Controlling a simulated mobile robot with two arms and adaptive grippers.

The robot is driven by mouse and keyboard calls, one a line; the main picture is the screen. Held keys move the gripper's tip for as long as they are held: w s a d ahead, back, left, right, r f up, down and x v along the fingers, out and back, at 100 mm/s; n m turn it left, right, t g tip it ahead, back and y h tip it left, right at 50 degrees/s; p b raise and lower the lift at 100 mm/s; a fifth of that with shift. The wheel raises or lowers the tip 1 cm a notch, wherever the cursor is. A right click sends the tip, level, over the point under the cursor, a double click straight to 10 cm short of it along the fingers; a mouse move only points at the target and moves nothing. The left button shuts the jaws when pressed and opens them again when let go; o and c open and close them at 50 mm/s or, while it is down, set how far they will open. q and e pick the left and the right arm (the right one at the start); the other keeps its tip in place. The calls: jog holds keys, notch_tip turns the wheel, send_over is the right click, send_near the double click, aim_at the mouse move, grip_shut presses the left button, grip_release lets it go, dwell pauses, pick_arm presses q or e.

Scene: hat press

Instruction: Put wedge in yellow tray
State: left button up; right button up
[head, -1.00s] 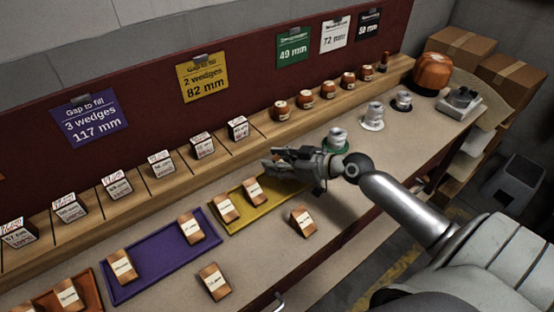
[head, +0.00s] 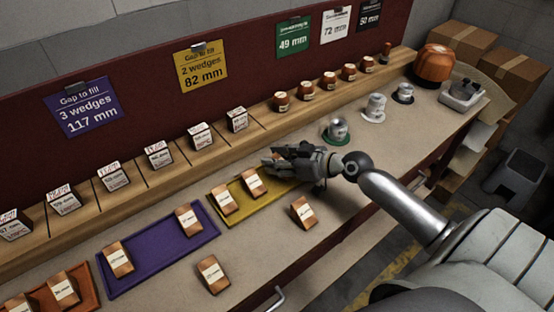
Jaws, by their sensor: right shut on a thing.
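The yellow tray (head: 233,227) lies on the bench with two wooden wedges in it, a left wedge (head: 224,201) and a right wedge (head: 253,182), both with white labels. My right gripper (head: 275,162) is over the tray's right end, just past the right wedge. It is shut on what looks like a wedge, mostly hidden by the fingers. Two loose wedges stand on the bare bench, one (head: 303,212) right of the tray and one (head: 211,275) nearer the front. My left gripper is not in view.
A purple tray (head: 160,265) with two wedges lies left of the yellow one, and an orange tray (head: 88,287) beyond it. Labelled blocks (head: 159,154) and small brown pots (head: 305,102) line the back ledge. A green-based metal piece (head: 337,131) stands behind my gripper.

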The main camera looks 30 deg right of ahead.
jog(key=shift+f, duration=0.35)
jog(key=o, duration=1.2)
